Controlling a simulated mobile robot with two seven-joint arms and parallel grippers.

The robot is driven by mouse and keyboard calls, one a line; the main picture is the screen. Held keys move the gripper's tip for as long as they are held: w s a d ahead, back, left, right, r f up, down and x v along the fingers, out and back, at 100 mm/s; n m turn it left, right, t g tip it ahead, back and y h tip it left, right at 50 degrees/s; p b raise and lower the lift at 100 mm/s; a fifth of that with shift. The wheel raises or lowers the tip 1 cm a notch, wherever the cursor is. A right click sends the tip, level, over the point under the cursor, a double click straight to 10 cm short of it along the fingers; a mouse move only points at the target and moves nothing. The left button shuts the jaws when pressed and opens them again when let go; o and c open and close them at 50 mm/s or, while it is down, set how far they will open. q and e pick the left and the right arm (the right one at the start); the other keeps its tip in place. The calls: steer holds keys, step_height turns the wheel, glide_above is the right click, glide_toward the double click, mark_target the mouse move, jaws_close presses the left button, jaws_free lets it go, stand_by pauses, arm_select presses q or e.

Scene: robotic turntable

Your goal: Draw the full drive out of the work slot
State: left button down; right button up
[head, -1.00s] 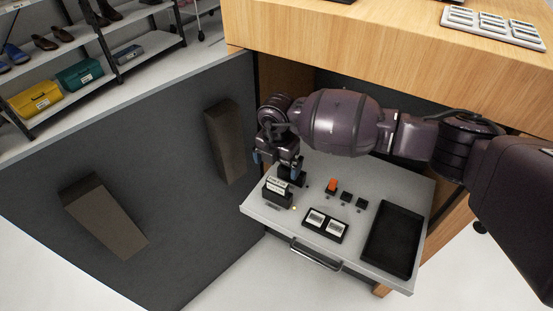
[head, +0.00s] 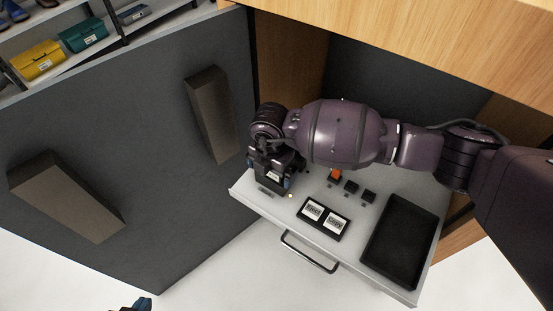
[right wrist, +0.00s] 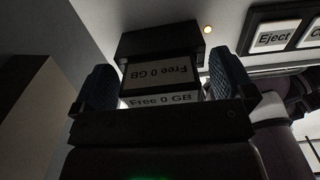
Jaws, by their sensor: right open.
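The full drive (head: 272,175) is a dark block with a white label at the left of the grey drawer top, partly hidden by my gripper in the head view. In the right wrist view the drive (right wrist: 160,75) shows labels reading "Free 0 GB". The dark work slot housing (right wrist: 160,42) is beyond it. My right gripper (head: 270,178) is low over the drive; its blue fingers are open, one on each side of it, and I cannot tell if they touch. My left gripper (head: 140,304) shows only its tip at the bottom left edge; its opening is unclear.
A two-button panel (head: 346,231) includes an Eject button (right wrist: 275,37). An orange-topped block (head: 334,175) and two small black blocks (head: 351,187) stand behind it. A black tray (head: 402,240) is at the right. The drawer handle (head: 309,252) is at the front.

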stand_by(0.3)
steer(key=shift+c, duration=0.8)
steer(key=c, duration=0.8)
